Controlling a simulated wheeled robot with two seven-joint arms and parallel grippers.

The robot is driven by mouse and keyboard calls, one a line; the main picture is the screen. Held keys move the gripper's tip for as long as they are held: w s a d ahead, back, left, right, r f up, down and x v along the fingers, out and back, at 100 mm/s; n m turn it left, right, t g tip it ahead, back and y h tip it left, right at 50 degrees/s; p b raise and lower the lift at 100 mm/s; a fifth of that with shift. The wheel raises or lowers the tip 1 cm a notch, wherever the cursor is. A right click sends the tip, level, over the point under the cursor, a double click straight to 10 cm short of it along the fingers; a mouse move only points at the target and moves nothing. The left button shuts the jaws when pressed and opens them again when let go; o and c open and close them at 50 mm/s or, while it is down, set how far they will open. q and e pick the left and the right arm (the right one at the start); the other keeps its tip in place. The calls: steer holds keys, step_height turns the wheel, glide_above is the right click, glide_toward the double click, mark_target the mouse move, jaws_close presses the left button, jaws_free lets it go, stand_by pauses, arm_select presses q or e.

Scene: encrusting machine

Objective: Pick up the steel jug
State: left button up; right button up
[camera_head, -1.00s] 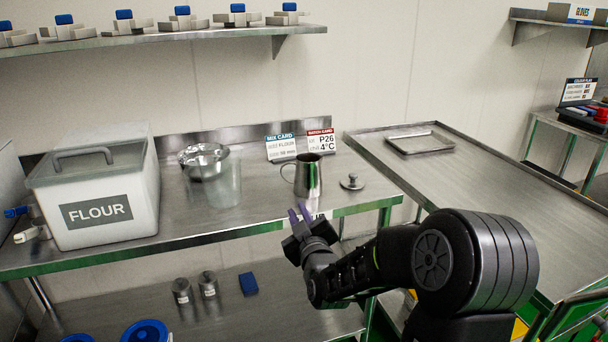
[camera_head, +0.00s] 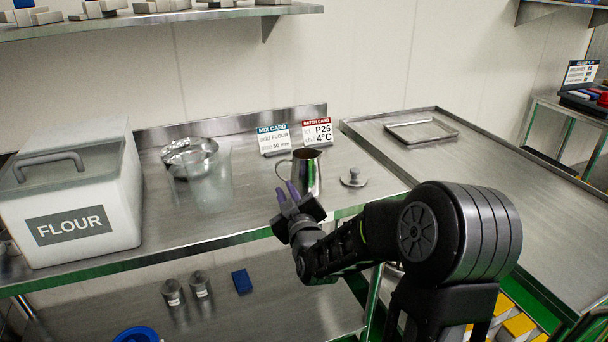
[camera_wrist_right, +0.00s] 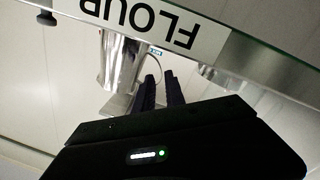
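The steel jug (camera_head: 308,176) stands upright on the steel worktop (camera_head: 238,205), its handle toward the left. My right gripper (camera_head: 287,191) is in front of the jug and slightly left of it, its two purple fingers pointing up toward the handle side. The gripper appears apart from the jug. My left gripper is not in view.
A lidded flour bin (camera_head: 75,205) stands at the left, a metal bowl (camera_head: 188,160) behind a clear container. A small steel lid (camera_head: 353,178) lies right of the jug; mix and batch cards (camera_head: 317,132) stand behind it. A side table (camera_head: 480,180) holds a tray (camera_head: 420,131).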

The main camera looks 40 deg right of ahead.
mark_target(279, 176)
steer(key=shift+x, duration=1.3)
steer(key=shift+w, duration=0.1)
steer(key=x, duration=0.5)
steer(key=shift+w, duration=0.1)
steer(key=shift+c, duration=0.5)
jaws_close()
steer(key=shift+r, duration=0.1)
stand_by(0.3)
